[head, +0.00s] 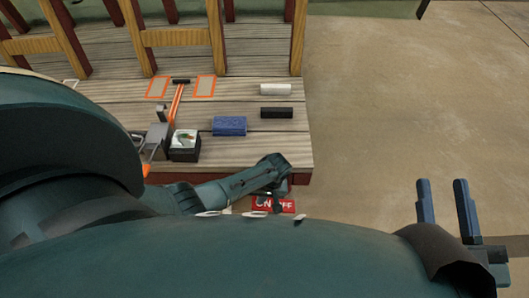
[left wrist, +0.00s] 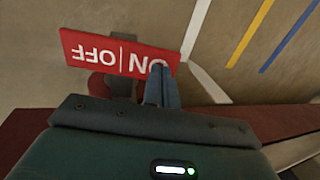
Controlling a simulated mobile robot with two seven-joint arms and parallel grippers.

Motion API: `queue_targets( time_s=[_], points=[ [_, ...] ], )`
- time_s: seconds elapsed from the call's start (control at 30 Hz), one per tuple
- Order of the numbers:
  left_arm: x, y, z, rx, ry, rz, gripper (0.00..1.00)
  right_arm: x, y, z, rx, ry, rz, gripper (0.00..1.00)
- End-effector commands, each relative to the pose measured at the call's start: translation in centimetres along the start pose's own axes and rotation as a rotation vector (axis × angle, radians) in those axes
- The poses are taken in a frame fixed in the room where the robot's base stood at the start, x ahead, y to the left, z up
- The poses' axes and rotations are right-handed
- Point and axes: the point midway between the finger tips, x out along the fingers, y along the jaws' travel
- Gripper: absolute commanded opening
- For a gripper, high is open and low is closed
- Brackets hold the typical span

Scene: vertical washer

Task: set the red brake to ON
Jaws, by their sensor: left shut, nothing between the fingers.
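The red ON/OFF sign (head: 288,206) sits just beyond the front edge of the wooden bench, partly covered by my left gripper (head: 272,196). In the left wrist view the sign (left wrist: 100,47) appears upside down. My left gripper (left wrist: 162,70) is shut and empty, its blue fingertips overlapping the ON end of the sign; I cannot tell whether they touch it. A red rounded part (left wrist: 97,86) and a grey part (left wrist: 122,84) show below the sign, possibly the brake, mostly hidden. The brake's setting cannot be read. My right gripper (head: 443,188) is open and empty over the floor at right.
The wooden bench (head: 225,165) holds a blue block (head: 229,126), a white block (head: 275,89), a black block (head: 276,113), a dark box with a picture (head: 185,145) and an orange-handled tool (head: 175,101). Open concrete floor (head: 400,100) lies to the right.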

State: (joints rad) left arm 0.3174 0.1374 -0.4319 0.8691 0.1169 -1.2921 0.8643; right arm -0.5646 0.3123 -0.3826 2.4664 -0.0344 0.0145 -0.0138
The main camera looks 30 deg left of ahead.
Motion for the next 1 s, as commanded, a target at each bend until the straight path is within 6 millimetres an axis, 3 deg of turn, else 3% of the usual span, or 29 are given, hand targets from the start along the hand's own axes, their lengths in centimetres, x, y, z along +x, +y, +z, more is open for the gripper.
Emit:
queue_targets(
  time_s=[0.7, 1.0],
  points=[
    [0.8, -0.3, 0.1, -0.001, -0.001, 0.044, 0.00, 0.3, 0.2, -0.8, -0.006, 0.018, -0.004, 0.36],
    [1.2, -0.6, 0.1, -0.002, -0.001, 0.108, 0.00, -0.5, -0.3, 0.5, 0.034, -0.053, 0.003, 0.36]
  ],
)
